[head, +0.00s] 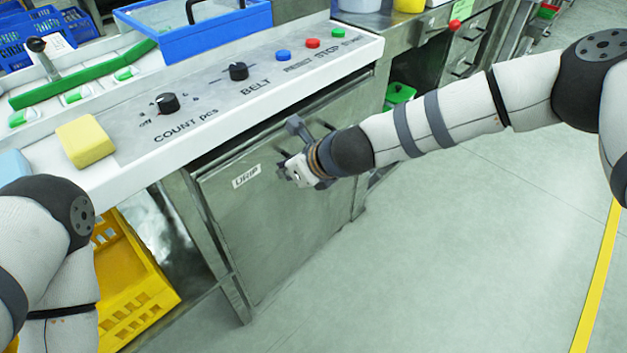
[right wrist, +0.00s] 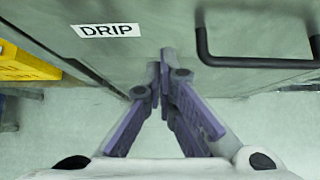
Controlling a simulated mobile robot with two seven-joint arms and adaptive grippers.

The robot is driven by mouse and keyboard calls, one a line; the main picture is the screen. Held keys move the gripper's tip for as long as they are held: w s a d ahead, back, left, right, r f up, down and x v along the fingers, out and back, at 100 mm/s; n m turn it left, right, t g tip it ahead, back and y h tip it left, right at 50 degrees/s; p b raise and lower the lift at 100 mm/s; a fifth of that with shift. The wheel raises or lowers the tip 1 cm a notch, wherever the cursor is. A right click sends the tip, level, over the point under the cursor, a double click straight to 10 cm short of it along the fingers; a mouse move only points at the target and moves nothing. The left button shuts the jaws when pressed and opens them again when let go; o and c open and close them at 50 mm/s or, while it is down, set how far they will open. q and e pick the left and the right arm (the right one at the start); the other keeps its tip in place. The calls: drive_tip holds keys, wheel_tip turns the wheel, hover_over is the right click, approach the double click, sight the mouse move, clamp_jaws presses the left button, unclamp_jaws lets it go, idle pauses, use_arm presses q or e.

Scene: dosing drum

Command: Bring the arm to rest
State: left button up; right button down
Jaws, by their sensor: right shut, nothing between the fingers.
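My right arm (head: 440,120) reaches in from the right in the head view. Its gripper (head: 287,170) is in front of the grey metal panel (head: 285,220) labelled DRIP, below the control console. In the right wrist view the gripper (right wrist: 162,72) has its fingers together, with nothing between them. The dark bar handle (right wrist: 255,62) is to the right of the fingertips there, apart from them. The DRIP label (right wrist: 107,30) is to their left. My left arm (head: 45,245) shows at the lower left of the head view; its gripper is out of sight.
The console (head: 205,95) carries black knobs and coloured buttons. A yellow sponge-like block (head: 85,141) lies on its left part, and a blue tray (head: 200,30) stands behind. A yellow crate (head: 135,285) is under the left end. The floor (head: 450,260) to the right is clear.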

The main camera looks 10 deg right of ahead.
drive_tip(key=f+p+v, duration=0.1)
drive_tip(key=p+v, duration=0.1)
drive_tip(key=v, duration=0.9)
drive_tip(key=s+d+f+n+g+h+p, duration=0.1)
drive_tip(key=s+d+f+n+g, duration=0.15)
drive_tip(key=s+f+n, duration=0.65)
drive_tip(key=s+d+f+n+g+h, duration=0.15)
drive_tip(key=s+f+n+g, duration=0.35)
drive_tip(key=s, duration=0.8)
use_arm(q)
drive_tip(key=w+r+t+p, duration=0.1)
drive_tip(key=w+r+t, duration=0.1)
drive_tip(key=w+r, duration=0.2)
drive_tip(key=shift+w+d+r, duration=0.2)
drive_tip(key=shift+r, duration=0.5)
use_arm(e)
drive_tip(key=s+d+f+n+g+h, duration=0.1)
drive_tip(key=s+d+n, duration=0.5)
drive_tip(key=s, duration=0.5)
drive_tip(key=s+d+n+g+h, duration=0.1)
drive_tip(key=s+d+n+h, duration=0.1)
drive_tip(key=s+d+n, duration=0.5)
drive_tip(key=s+n, duration=0.1)
drive_tip(key=s, duration=0.3)
drive_tip(key=shift+s+f, duration=0.25)
drive_tip(key=shift+f, duration=0.1)
